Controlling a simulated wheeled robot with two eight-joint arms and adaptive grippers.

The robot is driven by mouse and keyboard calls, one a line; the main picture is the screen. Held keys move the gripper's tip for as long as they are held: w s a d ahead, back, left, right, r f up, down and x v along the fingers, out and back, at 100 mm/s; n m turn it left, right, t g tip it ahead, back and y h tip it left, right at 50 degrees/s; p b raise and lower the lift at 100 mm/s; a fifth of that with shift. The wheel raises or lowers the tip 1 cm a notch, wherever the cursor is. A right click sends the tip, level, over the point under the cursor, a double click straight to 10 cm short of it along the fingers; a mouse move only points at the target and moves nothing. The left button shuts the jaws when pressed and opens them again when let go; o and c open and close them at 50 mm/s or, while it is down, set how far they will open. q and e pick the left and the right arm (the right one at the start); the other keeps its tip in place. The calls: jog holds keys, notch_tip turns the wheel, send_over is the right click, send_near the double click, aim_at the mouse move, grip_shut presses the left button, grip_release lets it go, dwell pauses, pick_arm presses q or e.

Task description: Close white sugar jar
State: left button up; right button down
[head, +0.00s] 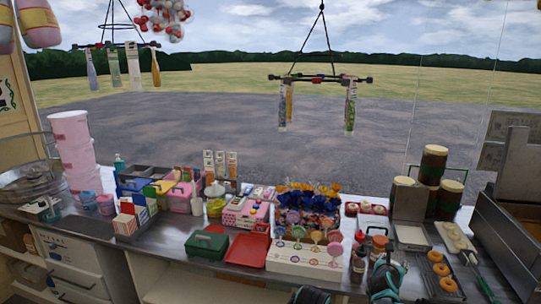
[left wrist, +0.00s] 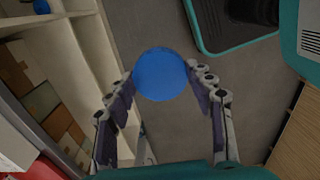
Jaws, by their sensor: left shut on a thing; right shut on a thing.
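My left gripper (left wrist: 160,80) is shut on a blue round thing (left wrist: 160,75), which looks like a lid, held above the grey floor. In the head view only a dark part of what looks like my left gripper (head: 310,295) shows at the bottom edge. My right gripper (head: 383,264) is at the counter's front edge, right of the middle. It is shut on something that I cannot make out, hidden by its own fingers. A small jar with an orange-brown top (head: 379,242) stands just behind it. I cannot pick out the white sugar jar for certain.
A white lollipop stand (head: 295,262), a red tray (head: 247,250) and a green box (head: 206,245) stand to the left. A dark bottle (head: 358,266) is close beside my right gripper. Doughnuts (head: 440,269) lie to the right. The left wrist view shows open shelves (left wrist: 50,85).

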pick_arm(q)
jog(key=w+a+f+m, duration=0.1)
jog(key=a+f+m, duration=0.1)
jog(key=a+m, duration=0.6)
jog(key=w+a+f+m, duration=0.1)
jog(key=a+f+m, duration=0.2)
jog(key=a, duration=1.5)
jog(key=m, duration=0.4)
jog(key=shift+w+a+m, duration=0.35)
jog(key=shift+m, duration=0.05)
pick_arm(e)
jog(key=s+a+n+t+y, duration=0.1)
jog(key=s+a, duration=0.8)
jog(key=a, duration=0.3)
jog(key=s+a+r+n+y, duration=0.1)
jog(key=s+a+n+y, duration=0.1)
jog(key=s+a, duration=0.7)
jog(key=a, duration=0.3)
jog(key=shift+s+a+r+n+t+y, duration=0.15)
jog(key=shift+s+r+n+t+y, duration=0.15)
jog(key=shift+t, duration=0.1)
jog(key=s+a+r+n+y, duration=0.2)
jog(key=s+a+n+y, duration=0.2)
jog(key=a, duration=0.6)
jog(key=shift+s+r+n+t+y, duration=0.15)
jog(key=shift+s+n+t+y, duration=0.15)
jog(key=shift+y, duration=0.4)
pick_arm(q)
jog(key=shift+r, duration=0.1)
